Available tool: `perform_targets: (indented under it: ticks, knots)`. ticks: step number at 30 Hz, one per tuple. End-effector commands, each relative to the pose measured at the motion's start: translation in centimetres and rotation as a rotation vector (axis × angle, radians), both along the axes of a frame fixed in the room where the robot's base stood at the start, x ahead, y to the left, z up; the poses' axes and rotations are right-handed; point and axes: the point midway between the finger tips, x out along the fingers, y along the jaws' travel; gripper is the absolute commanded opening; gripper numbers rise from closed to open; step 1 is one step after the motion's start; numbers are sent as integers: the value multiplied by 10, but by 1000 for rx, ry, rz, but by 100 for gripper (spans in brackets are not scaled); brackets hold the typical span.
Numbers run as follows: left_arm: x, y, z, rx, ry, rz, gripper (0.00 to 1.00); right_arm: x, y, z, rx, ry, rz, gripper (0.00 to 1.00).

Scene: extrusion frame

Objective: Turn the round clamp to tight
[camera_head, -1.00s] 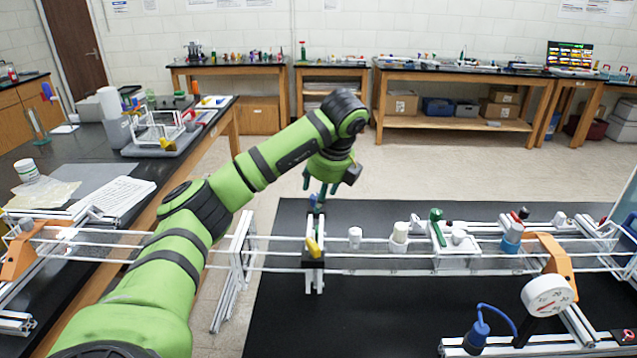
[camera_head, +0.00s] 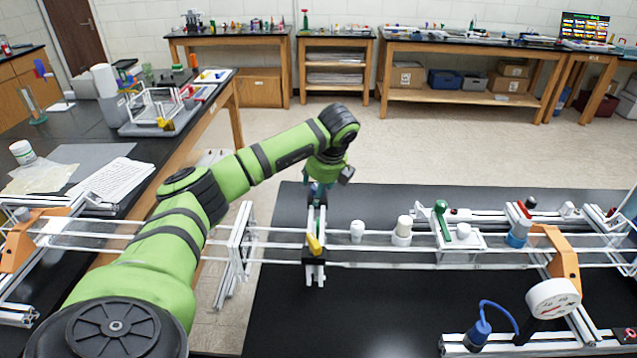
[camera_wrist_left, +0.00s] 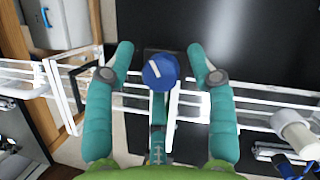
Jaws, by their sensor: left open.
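The round clamp is a blue knob (camera_wrist_left: 160,72) with a white line on its face, seen from above in the left wrist view. Its white line runs close to up-and-down in that picture, tilted slightly left at the top. My left gripper (camera_wrist_left: 160,58) is open, with one teal finger on each side of the knob and a gap on both sides. In the head view, my left gripper (camera_head: 319,190) points down over the far end of the black clamp block (camera_head: 315,262), mostly hiding the knob there. My right gripper is not in view.
White rails (camera_head: 400,264) run left and right, carrying white fittings (camera_head: 402,232) and a green-handled part (camera_head: 441,222). A dial gauge (camera_head: 552,298) stands at the front right.

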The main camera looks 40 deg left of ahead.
Motion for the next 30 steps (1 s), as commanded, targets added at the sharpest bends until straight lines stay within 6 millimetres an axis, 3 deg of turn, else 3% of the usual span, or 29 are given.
perform_targets:
  ticks: [5, 9, 20, 30]
  knots:
    - [0, 0, 0, 0, -1, -1, 56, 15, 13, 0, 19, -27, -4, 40]
    - [0, -1, 0, -1, -1, -2, 4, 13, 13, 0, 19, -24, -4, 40]
    - [1, 1, 0, 2, -7, -26, 4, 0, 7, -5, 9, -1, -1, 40]
    - [1, 2, -1, 5, -14, -225, 3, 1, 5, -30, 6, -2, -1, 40]
